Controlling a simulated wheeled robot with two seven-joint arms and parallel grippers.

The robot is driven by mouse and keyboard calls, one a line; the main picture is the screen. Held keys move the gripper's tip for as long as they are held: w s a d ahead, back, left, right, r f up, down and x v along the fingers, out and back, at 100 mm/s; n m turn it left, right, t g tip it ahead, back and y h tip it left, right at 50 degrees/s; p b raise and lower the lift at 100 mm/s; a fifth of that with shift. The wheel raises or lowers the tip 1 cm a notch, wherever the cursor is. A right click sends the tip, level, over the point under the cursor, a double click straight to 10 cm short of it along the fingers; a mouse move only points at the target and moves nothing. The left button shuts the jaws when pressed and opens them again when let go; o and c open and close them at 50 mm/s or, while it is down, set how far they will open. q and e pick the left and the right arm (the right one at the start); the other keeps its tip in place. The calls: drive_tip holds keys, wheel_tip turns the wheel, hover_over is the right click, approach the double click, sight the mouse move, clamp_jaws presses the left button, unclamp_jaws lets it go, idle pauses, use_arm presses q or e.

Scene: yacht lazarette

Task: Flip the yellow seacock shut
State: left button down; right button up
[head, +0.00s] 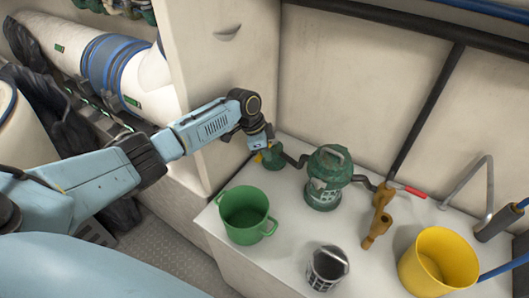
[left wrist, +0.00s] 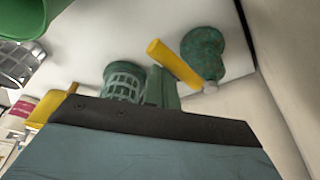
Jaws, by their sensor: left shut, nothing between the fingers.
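The seacock with the yellow lever (head: 260,157) has a green body (head: 274,157) and stands at the back left of the white counter, beside the wall panel. In the left wrist view the yellow lever (left wrist: 174,64) slants beside the mottled green body (left wrist: 204,53). My left gripper (head: 260,144) is shut and empty, just above the seacock and partly covering it. I cannot tell whether it touches the lever. My right gripper is not in view.
A green strainer (head: 326,180) stands right of the seacock, then a bronze valve (head: 380,215) with a red handle (head: 408,189). A green bucket (head: 244,216), a dark basket (head: 327,268) and a yellow bucket (head: 439,264) stand nearer. A wall panel (head: 225,90) rises at left.

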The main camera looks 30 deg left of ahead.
use_arm(q)
drive_tip(key=shift+d, duration=0.1)
wheel_tip(320, 180, up, 9)
drive_tip(key=p, duration=0.2)
drive_tip(key=shift+d, duration=0.35)
drive_tip(key=shift+f, duration=0.15)
idle(0.5)
